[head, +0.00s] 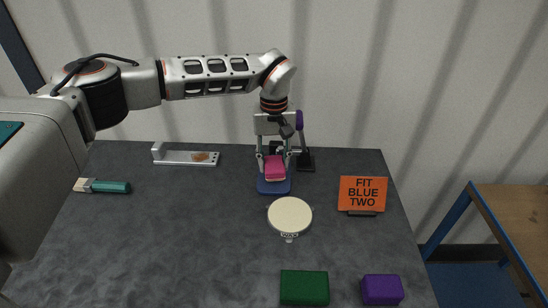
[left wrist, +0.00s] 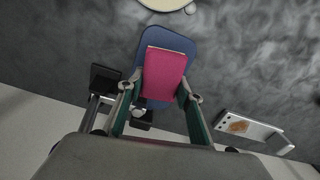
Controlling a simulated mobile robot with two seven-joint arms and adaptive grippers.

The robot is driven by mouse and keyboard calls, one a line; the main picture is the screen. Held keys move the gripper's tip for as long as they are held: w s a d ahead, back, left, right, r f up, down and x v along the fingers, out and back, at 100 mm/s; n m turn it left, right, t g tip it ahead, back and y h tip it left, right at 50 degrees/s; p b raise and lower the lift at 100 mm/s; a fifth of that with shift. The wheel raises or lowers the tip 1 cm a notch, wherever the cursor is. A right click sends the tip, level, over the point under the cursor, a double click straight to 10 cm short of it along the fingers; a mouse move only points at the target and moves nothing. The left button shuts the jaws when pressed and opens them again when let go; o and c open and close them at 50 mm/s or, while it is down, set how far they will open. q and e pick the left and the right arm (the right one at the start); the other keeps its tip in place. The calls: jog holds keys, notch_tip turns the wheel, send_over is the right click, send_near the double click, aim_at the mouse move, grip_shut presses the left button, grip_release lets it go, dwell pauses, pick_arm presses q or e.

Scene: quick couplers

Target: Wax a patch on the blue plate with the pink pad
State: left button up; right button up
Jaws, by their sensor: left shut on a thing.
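The pink pad (head: 275,168) is between the fingers of my left gripper (head: 275,160), which is shut on it. The blue plate (head: 273,187) lies under the pad near the back middle of the table. In the left wrist view the pad (left wrist: 164,75) covers much of the blue plate (left wrist: 176,36), whose edge shows around it. I cannot tell whether pad and plate touch. A round tin of cream wax (head: 290,213), labelled WAX, stands in front of the plate. My right gripper is in neither view.
An orange sign reading FIT BLUE TWO (head: 363,191) stands right. A dark stand (head: 306,161) is behind the plate. A metal bracket with a rusty patch (head: 187,157) and a teal-handled brush (head: 103,186) lie left. Green (head: 304,288) and purple (head: 382,289) blocks are in front.

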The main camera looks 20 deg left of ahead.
aim_at(273, 170)
pick_arm(q)
jog(key=shift+f, duration=0.95)
dwell(1.8)
jog(key=shift+w+a+r, duration=0.1)
jog(key=shift+w+a, duration=0.05)
jog(key=shift+w, duration=0.3)
jog(key=shift+w+a+r, duration=0.1)
jog(key=shift+w+a, duration=0.05)
jog(key=shift+w, duration=0.3)
jog(key=shift+w, duration=0.2)
jog(key=shift+s+d+r, duration=0.15)
jog(key=shift+s+d, duration=0.05)
jog(key=shift+s, duration=0.5)
jog(key=shift+s+d+r, duration=0.1)
jog(key=shift+s+d, duration=0.05)
jog(key=shift+s, duration=0.5)
jog(key=shift+s+d+f, duration=0.1)
jog(key=shift+s+d, duration=0.15)
jog(key=shift+s, duration=0.6)
jog(key=shift+s+d+f, duration=0.1)
jog(key=shift+s+d, duration=0.15)
jog(key=shift+s, duration=0.55)
jog(key=shift+f, duration=0.2)
